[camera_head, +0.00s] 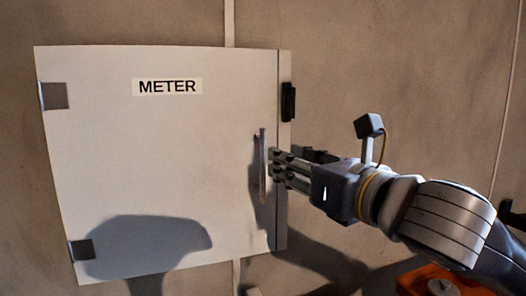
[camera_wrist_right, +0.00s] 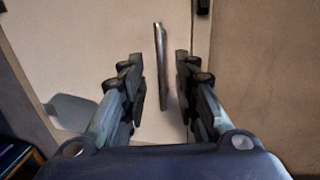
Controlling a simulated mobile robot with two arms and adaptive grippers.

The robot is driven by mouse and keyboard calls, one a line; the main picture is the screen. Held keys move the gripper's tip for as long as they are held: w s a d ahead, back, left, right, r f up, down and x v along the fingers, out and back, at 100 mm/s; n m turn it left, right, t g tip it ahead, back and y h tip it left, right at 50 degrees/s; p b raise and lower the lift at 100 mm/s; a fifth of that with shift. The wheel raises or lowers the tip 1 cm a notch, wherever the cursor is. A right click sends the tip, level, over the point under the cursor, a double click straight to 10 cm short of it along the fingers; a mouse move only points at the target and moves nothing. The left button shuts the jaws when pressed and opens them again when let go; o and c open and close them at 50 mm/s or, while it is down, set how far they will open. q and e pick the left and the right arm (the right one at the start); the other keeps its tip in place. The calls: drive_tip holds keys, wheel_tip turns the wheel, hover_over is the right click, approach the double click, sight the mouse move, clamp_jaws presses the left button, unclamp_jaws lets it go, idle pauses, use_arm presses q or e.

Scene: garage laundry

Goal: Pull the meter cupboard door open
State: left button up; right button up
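The meter cupboard door (camera_head: 150,150) is a pale flat panel labelled METER, with two dark hinges on its left side. It looks shut against the cupboard frame (camera_head: 284,215). A slim upright metal bar handle (camera_head: 263,160) is near its right edge. My right gripper (camera_head: 275,168) reaches the handle from the right. In the right wrist view, the handle (camera_wrist_right: 160,65) stands between the two spread fingers of my right gripper (camera_wrist_right: 158,75), with a gap on each side. Finger contact with the handle is not visible. My left gripper is not in view.
A small black fitting (camera_head: 288,101) sits on the frame's right side, above my right gripper. The plain wall (camera_head: 400,70) lies around the cupboard. An orange object (camera_head: 435,282) shows at the lower right, partly hidden by my arm. Shadows fall on the door's lower part.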

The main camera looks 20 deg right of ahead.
sight(264, 153)
drive_tip(key=p+x, duration=0.1)
drive_tip(key=x, duration=0.8)
drive_tip(key=shift+w+a+f+p, duration=0.1)
drive_tip(key=shift+w+p, duration=0.1)
drive_tip(key=shift+p, duration=0.15)
drive_tip(key=shift+c, duration=0.5)
clamp_jaws()
